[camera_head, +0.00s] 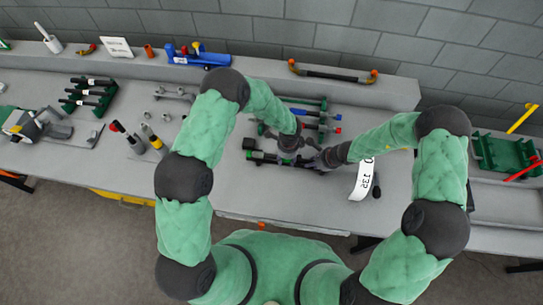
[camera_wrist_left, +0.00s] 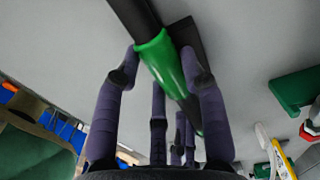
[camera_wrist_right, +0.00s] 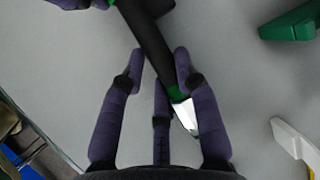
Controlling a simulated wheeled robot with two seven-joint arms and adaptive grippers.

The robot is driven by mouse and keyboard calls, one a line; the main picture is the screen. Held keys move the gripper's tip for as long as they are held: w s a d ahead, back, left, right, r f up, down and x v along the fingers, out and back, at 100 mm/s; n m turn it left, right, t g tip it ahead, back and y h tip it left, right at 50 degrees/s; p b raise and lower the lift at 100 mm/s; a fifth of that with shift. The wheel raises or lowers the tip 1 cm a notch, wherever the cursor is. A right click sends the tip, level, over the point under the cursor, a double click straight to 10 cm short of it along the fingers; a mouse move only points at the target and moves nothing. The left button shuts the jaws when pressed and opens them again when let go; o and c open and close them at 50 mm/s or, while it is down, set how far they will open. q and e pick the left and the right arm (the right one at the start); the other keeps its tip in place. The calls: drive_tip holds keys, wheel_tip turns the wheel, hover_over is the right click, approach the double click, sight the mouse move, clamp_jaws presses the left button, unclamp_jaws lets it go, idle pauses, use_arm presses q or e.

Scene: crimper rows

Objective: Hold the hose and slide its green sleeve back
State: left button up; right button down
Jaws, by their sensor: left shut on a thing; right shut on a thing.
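The black hose (camera_wrist_right: 148,45) runs between the fingers of my right gripper (camera_wrist_right: 157,72) in the right wrist view; that gripper is shut on it. A narrow green band and a white-silver end piece (camera_wrist_right: 184,116) show just beyond the fingers. The green sleeve (camera_wrist_left: 162,62) sits around the hose in the left wrist view. My left gripper (camera_wrist_left: 164,74) is shut on this sleeve, one finger on each side.
A rack with several coloured-tipped tools (camera_head: 322,128) lies just behind the grippers. A green rack (camera_head: 90,93) stands at left, a green tray (camera_head: 503,155) at right. The table front is mostly clear.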

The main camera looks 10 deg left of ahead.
use_arm(q)
drive_tip(key=shift+d, duration=0.35)
use_arm(e)
drive_tip(key=shift+s+a, duration=0.1)
drive_tip(key=shift+a, duration=0.15)
use_arm(q)
drive_tip(key=o, duration=1.1)
drive_tip(key=shift+s, duration=0.1)
drive_tip(key=shift+o, duration=0.2)
use_arm(e)
drive_tip(key=shift+a, duration=0.1)
drive_tip(key=shift+d+f, duration=0.1)
drive_tip(key=shift+d, duration=0.1)
use_arm(q)
wheel_tip(320, 180, up, 12)
drive_tip(key=shift+a, duration=0.3)
use_arm(e)
drive_tip(key=shift+d, duration=0.1)
drive_tip(key=c, duration=0.8)
unclamp_jaws()
drive_tip(key=shift+c, duration=0.2)
